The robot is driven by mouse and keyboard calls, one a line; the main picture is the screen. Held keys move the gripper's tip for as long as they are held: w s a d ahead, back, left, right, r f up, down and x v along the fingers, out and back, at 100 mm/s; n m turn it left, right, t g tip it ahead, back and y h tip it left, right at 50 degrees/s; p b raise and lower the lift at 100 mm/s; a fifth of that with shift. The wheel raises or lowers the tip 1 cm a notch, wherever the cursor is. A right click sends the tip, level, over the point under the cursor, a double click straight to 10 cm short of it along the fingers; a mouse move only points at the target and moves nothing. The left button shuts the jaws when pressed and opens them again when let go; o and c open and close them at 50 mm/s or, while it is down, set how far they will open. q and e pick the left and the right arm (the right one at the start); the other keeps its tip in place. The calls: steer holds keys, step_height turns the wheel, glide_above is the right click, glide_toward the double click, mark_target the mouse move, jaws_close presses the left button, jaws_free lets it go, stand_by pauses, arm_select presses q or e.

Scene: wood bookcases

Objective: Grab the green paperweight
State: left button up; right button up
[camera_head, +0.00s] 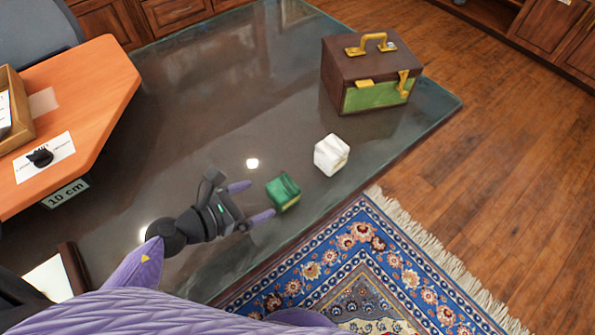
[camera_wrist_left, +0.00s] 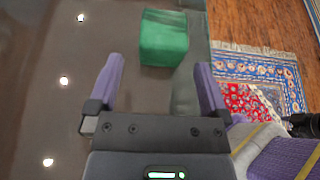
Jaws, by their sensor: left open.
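The green paperweight (camera_head: 283,191) is a small green block on the dark glossy tabletop, near the edge on the rug side. My left gripper (camera_head: 250,201) is open, its two purple fingers pointing at the block. The gripper (camera_wrist_left: 160,75) is empty, and no contact with the block shows. My right gripper is not in view.
A white block (camera_head: 331,155) sits right of the green one. A brown case (camera_head: 368,75) with gold handles stands at the far right corner. An orange raised board (camera_head: 95,110) with a wooden tray is at left. The tabletop's middle is clear.

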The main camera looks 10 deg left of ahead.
mark_target(286, 188)
arm_select(q)
steer(key=b+x, duration=0.1)
steer(key=x, duration=0.6)
steer(key=shift+d+f, duration=0.15)
steer(key=shift+d, duration=0.25)
steer(key=shift+w+d+f, duration=0.15)
steer(key=shift+w+d, duration=0.05)
steer(key=shift+w, duration=0.15)
steer(key=c, duration=1.3)
jaws_close()
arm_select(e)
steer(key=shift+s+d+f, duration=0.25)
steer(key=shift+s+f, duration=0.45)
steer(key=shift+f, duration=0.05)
